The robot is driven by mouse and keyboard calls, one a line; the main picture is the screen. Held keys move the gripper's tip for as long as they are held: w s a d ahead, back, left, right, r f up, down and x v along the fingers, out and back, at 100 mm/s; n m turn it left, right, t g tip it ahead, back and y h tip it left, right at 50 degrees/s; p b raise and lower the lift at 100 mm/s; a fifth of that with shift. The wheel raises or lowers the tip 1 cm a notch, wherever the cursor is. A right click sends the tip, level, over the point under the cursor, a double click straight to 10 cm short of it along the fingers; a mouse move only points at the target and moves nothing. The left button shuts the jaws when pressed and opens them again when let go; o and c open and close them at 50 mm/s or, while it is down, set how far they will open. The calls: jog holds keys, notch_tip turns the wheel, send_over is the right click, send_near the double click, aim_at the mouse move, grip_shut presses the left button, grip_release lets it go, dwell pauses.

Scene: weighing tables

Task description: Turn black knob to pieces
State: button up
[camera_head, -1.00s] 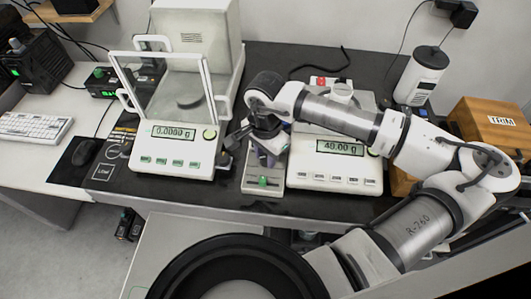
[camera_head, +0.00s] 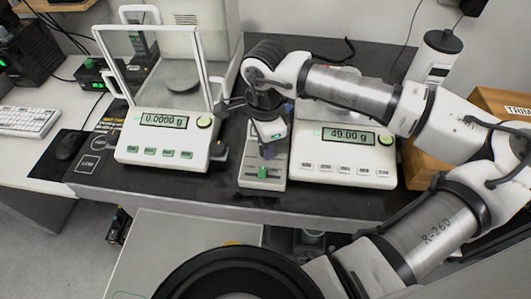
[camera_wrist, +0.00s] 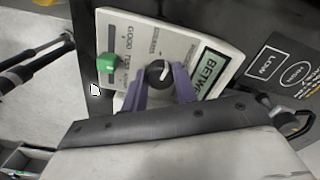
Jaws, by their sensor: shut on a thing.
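The black knob (camera_wrist: 158,74) sits on a pale control panel (camera_wrist: 133,24) and has a white pointer line, which points up and to the right in the wrist view. My gripper (camera_wrist: 162,88) has its two purple fingers on either side of the knob, shut on it. In the head view my gripper (camera_head: 268,148) reaches down onto the panel (camera_head: 246,178) between the two scales, and hides the knob there. A green switch (camera_wrist: 109,63) stands beside the knob on the panel; it also shows in the head view (camera_head: 262,172).
A glass-shielded balance (camera_head: 133,151) stands left of the panel, with 0.0000 g on its display. Another scale (camera_head: 310,172) stands close on the right, partly behind my arm. A wooden box (camera_head: 424,165) is further right. A keyboard (camera_head: 28,121) and mouse (camera_head: 70,144) lie left.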

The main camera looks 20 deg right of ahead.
jog(key=m+b, duration=0.4)
jog(key=b, duration=0.1)
jog(key=shift+f+m, duration=0.25)
jog(key=shift+m, duration=0.05)
jog(key=m+b, duration=0.3)
jog(key=shift+r+m+b, duration=0.25)
jog(key=shift+m+b, duration=0.1)
jog(key=shift+m, duration=0.05)
jog(key=o, duration=1)
jog(key=shift+c, duration=0.2)
notch_tip(320, 180, up, 14)
jog(key=p, duration=0.8)
jog(key=shift+p, duration=0.4)
jog(key=shift+f, duration=0.1)
